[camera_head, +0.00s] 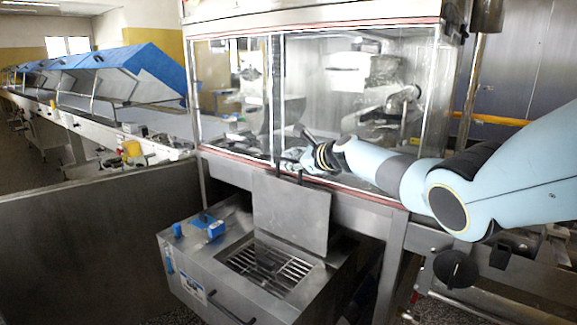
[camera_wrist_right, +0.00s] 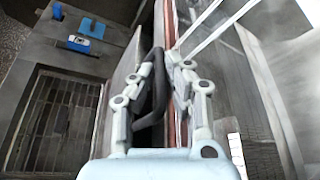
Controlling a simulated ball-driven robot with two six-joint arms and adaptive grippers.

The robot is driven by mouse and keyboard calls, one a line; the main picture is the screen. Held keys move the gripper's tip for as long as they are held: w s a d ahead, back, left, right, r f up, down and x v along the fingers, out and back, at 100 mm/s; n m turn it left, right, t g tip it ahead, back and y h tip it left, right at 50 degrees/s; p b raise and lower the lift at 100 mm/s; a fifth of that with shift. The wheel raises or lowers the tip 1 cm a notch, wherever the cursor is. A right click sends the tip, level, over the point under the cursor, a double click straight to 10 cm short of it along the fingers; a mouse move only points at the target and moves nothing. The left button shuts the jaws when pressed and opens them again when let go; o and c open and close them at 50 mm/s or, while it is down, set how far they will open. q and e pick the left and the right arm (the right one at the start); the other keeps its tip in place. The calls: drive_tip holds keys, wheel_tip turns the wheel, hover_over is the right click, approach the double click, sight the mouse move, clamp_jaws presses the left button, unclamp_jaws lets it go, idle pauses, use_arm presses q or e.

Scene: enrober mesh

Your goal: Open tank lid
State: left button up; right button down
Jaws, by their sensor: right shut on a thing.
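The tank lid (camera_head: 291,215) is a flat grey metal panel standing up at the back of the tank (camera_head: 215,262), nearly upright. The tank's opening shows uncovered in front of it, with a metal grate (camera_head: 266,264) inside. My right gripper (camera_head: 291,165) is at the lid's top edge, partly hidden there. In the right wrist view its fingers (camera_wrist_right: 155,85) are closed around the lid's dark handle (camera_wrist_right: 157,100). The lid (camera_wrist_right: 121,75) also shows there beside the fingers, with the grate (camera_wrist_right: 62,120) to the left. My left gripper is not in view.
The enrober's clear glass housing (camera_head: 340,100) with a red lower seal stands right behind the lid and gripper. Blue fittings (camera_head: 216,230) sit on the tank's left top. A metal panel (camera_head: 90,245) is at the left, with a conveyor line (camera_head: 90,125) behind it.

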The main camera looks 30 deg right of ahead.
drive_tip(key=shift+f, duration=0.1)
drive_tip(key=c, duration=1.6)
unclamp_jaws()
drive_tip(key=shift+c, duration=0.2)
drive_tip(key=shift+s, duration=0.1)
drive_tip(key=v, duration=1.1)
drive_tip(key=shift+s, duration=0.4)
